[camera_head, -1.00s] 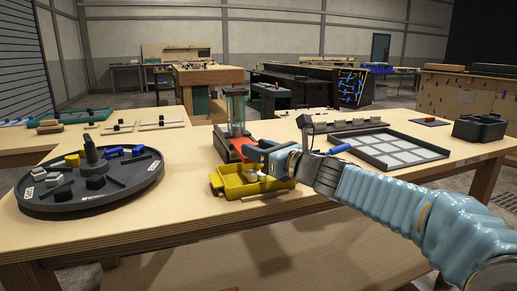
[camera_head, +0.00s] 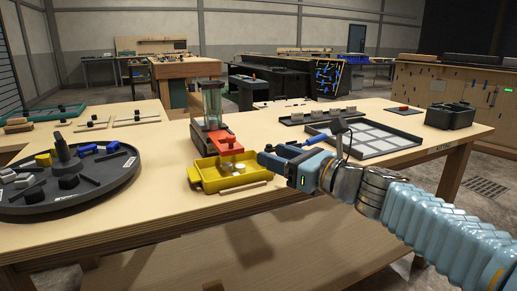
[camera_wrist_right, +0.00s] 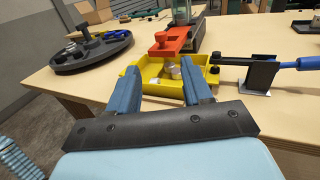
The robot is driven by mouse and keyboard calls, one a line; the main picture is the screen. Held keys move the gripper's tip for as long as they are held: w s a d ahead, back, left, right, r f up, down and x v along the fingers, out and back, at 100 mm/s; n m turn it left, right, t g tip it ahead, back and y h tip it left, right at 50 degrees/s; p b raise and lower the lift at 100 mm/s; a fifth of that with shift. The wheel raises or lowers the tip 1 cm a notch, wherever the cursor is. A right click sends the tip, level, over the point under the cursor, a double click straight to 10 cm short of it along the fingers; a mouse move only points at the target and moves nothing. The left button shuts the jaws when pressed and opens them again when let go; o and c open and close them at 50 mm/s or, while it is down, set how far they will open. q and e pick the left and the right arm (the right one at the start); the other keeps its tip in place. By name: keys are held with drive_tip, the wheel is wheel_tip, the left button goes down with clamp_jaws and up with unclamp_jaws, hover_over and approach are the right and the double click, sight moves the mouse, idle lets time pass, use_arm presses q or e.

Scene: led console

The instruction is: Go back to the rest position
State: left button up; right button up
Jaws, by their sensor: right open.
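My right gripper (camera_wrist_right: 160,90) is open, its two blue fingers apart with nothing between them. In the head view the right gripper (camera_head: 272,166) is just right of the yellow tray (camera_head: 195,183), over the table's front part. In the wrist view the yellow tray (camera_wrist_right: 150,86) lies beyond the fingertips and holds small pale pieces (camera_wrist_right: 173,70). My left gripper is in no view.
A red device with a clear cylinder (camera_head: 212,103) stands behind the tray. A dark round turntable with blocks (camera_head: 75,198) is at the left. The table's front edge is close.

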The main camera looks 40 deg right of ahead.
drive_tip(key=shift+s+d, duration=0.1)
drive_tip(key=shift+s, duration=0.55)
drive_tip(key=shift+c, duration=0.2)
